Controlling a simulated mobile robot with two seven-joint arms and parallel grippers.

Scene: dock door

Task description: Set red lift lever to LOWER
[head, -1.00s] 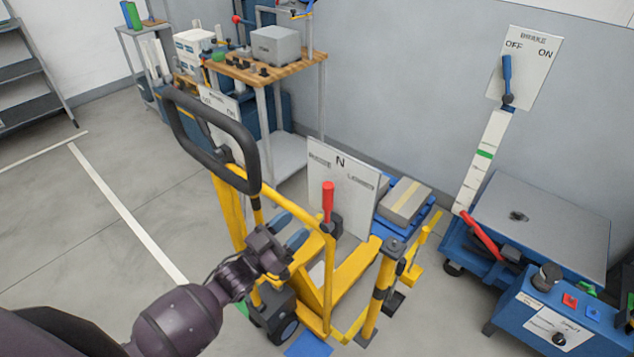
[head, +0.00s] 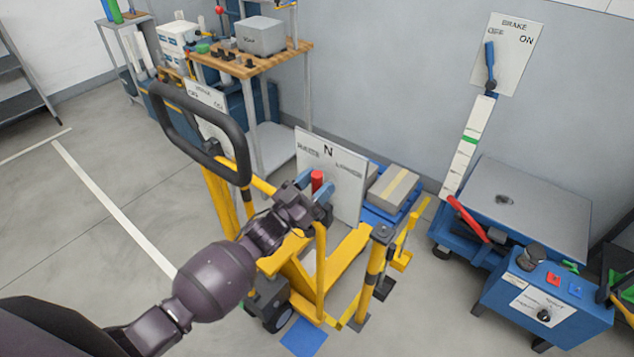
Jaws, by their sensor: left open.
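The red lift lever (head: 317,180) stands about upright in front of a white sign plate (head: 345,172) on the yellow pallet truck (head: 341,262). The lever points up near the N. My left gripper (head: 316,184) is open, with its blue-grey fingers on either side of the red grip. I cannot tell whether they touch it. The lever's lower part is hidden behind the gripper. My right gripper is not in view.
The truck's black loop handle (head: 243,150) rises left of my arm. A parcel (head: 394,186) lies behind the truck. At the right stands a blue lift table (head: 535,210) with a red handle and a BRAKE sign (head: 510,60). A workbench (head: 270,62) stands behind. The floor at left is clear.

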